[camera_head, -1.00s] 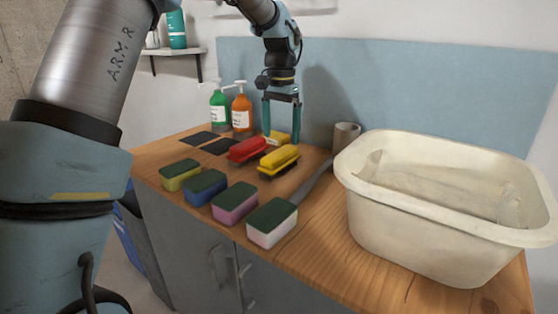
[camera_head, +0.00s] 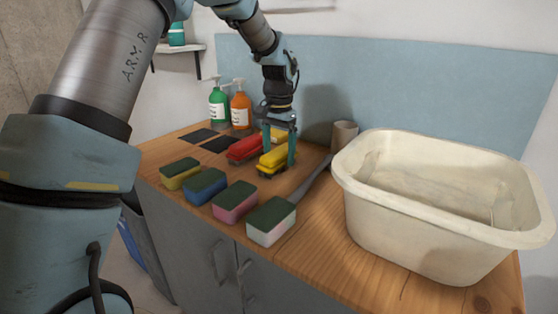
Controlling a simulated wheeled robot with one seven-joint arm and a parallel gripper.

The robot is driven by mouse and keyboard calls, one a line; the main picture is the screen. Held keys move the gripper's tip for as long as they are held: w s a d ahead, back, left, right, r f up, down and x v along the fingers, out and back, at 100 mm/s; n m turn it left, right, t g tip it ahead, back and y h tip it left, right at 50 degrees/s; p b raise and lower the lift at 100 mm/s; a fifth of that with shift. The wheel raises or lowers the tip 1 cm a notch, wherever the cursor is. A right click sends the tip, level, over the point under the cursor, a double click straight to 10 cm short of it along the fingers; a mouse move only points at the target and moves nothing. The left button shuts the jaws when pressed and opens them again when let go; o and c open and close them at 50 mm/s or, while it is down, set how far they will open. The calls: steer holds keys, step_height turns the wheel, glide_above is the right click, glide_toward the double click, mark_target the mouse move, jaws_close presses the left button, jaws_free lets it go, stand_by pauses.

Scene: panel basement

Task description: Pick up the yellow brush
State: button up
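The yellow brush (camera_head: 275,162), with dark bristles underneath, lies on the wooden counter right of and in front of a red brush (camera_head: 243,149). My gripper (camera_head: 279,157) points down over the yellow brush. Its two teal fingers are apart, one toward the left and one toward the right, with part of the brush showing between them. The fingers look open; whether either touches the brush I cannot tell. Another yellow item (camera_head: 278,134) shows partly behind my gripper.
Several sponges (camera_head: 235,200) line the counter's front edge. A large cream basin (camera_head: 400,215) stands at the right. A brown cylinder (camera_head: 344,135), a green bottle (camera_head: 218,107) and an orange bottle (camera_head: 240,109) stand at the back. Dark flat pads (camera_head: 219,144) lie at left.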

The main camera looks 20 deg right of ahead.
mark_target(279, 150)
jaws_close()
step_height(279, 150, up, 10)
steer(key=shift+r+b, duration=0.1)
steer(key=shift+b, duration=0.7)
